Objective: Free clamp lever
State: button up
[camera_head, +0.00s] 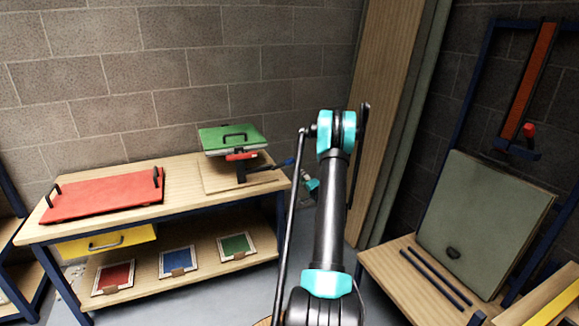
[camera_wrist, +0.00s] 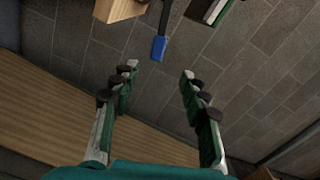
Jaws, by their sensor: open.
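The clamp lever is a dark bar (camera_wrist: 165,18) with a blue grip (camera_wrist: 159,48) at its end. In the head view the blue grip (camera_head: 284,162) sticks out past the right end of the bench, beside a red clamp part (camera_head: 242,156) under a green panel (camera_head: 230,138). My gripper (camera_wrist: 160,72) is open and empty. In the wrist view the blue grip shows between and just beyond its fingertips, apart from them. In the head view my gripper is small and partly hidden behind my arm, just right of the blue grip.
A red panel (camera_head: 105,194) with black handles lies on the left of the wooden bench (camera_head: 190,190). A yellow drawer (camera_head: 105,243) and framed tiles (camera_head: 178,261) are below. A tall wooden board (camera_head: 385,110) stands behind my arm. A low table (camera_head: 400,290) with a grey-green panel (camera_head: 485,220) stands right.

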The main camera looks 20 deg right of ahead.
aim_at(290, 163)
jog(key=w, duration=1.7)
jog(key=shift+w+a+f, duration=0.1)
grip_shut()
